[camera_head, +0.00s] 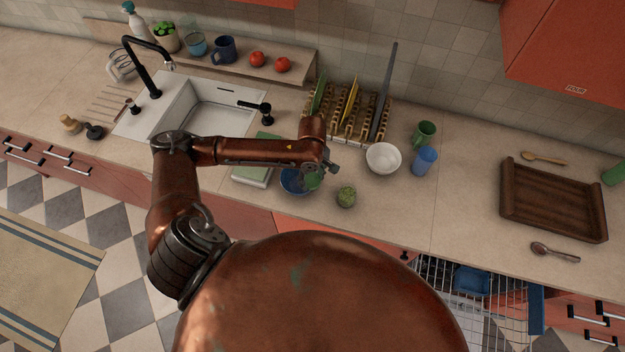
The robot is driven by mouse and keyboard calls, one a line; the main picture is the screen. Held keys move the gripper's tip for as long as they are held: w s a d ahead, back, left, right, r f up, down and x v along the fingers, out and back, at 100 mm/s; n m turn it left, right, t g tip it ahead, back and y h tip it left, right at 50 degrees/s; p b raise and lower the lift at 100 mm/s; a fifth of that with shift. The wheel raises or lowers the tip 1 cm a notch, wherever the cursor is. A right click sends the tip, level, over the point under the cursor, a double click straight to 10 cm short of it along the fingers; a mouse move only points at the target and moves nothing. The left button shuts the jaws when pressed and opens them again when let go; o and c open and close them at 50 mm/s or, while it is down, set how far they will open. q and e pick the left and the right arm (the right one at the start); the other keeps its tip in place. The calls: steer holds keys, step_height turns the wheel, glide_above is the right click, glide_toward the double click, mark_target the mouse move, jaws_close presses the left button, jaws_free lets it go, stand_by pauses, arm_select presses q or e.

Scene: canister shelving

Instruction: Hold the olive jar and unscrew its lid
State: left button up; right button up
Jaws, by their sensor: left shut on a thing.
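My left arm comes in from the left over the counter. Its gripper (318,173) is shut on a small green thing (313,182), which shows just below the fingers, over or beside a blue bowl (292,183). The arm hides much of it, so I cannot tell whether it is the olive jar or a lid. A round, bumpy green thing (346,197) stands on the counter just right of the gripper, apart from it. I cannot clearly make out an olive jar. My right gripper is not in view.
A white bowl (383,158), a blue cup (424,161) and a green mug (424,134) stand to the right. A dish rack (345,125) is behind, the sink (205,105) at left.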

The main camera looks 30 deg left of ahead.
mark_target(313, 181)
arm_select(q)
steer(key=shift+f+p, duration=0.3)
steer(key=shift+f, duration=0.05)
steer(key=shift+f, duration=0.25)
steer(key=o, duration=1.3)
steer(key=shift+c, duration=0.2)
steer(key=shift+r, duration=0.2)
step_height(313, 181, up, 13)
steer(key=b, duration=0.1)
steer(key=shift+d+f, duration=0.1)
